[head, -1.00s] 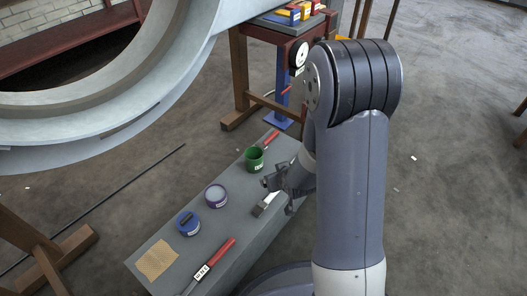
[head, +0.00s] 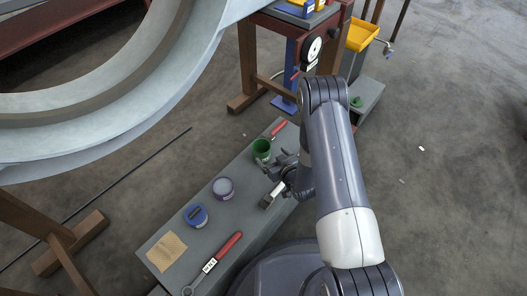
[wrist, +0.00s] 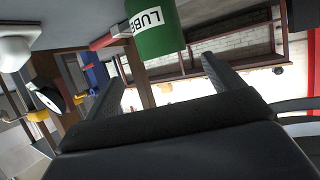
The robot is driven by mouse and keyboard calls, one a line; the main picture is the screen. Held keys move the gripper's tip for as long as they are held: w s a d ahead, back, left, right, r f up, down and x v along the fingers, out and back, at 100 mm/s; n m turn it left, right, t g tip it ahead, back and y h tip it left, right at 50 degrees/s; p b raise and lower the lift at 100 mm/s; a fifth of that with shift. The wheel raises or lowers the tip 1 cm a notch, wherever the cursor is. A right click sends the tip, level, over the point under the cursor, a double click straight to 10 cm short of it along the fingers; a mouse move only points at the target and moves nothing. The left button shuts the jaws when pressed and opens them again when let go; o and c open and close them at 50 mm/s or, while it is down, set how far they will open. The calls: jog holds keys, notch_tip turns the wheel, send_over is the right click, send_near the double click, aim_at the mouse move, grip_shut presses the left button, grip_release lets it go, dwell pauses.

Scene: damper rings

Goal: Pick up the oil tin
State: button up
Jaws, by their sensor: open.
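A green open-topped tin (head: 262,151), which I take to be the oil tin, stands upright near the far end of the grey bench. In the wrist view the green tin (wrist: 155,28) shows a white label with the letters LUBE, cut by the top edge. My gripper (head: 272,163) is beside the tin, on its near right side, low over the bench. In the wrist view my gripper (wrist: 165,85) has its two fingers wide apart with nothing between them. The tin is ahead of the fingers, and I see no contact.
On the bench (head: 165,228) are a purple-rimmed tin (head: 223,188), a blue tin (head: 196,215), a tan cloth (head: 166,252), a red-handled tool (head: 229,245), a brush (head: 271,195) and another red handle (head: 279,128). A large grey ring (head: 190,85) hangs at upper left.

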aim_at(258, 143)
jog(key=x, duration=0.3)
jog(key=shift+w+a+f+b, duration=0.15)
jog(key=shift+w+f+b, duration=0.05)
jog(key=shift+b, duration=0.15)
jog(key=shift+r+b+x, duration=0.15)
jog(key=shift+b+x, duration=0.4)
jog(key=shift+x, duration=0.8)
jog(key=shift+r+b+x, duration=0.1)
jog(key=shift+b+x, duration=0.4)
jog(key=shift+x, duration=0.85)
jog(key=shift+a, duration=0.15)
jog(key=shift+c, duration=0.3)
jog(key=c, duration=1)
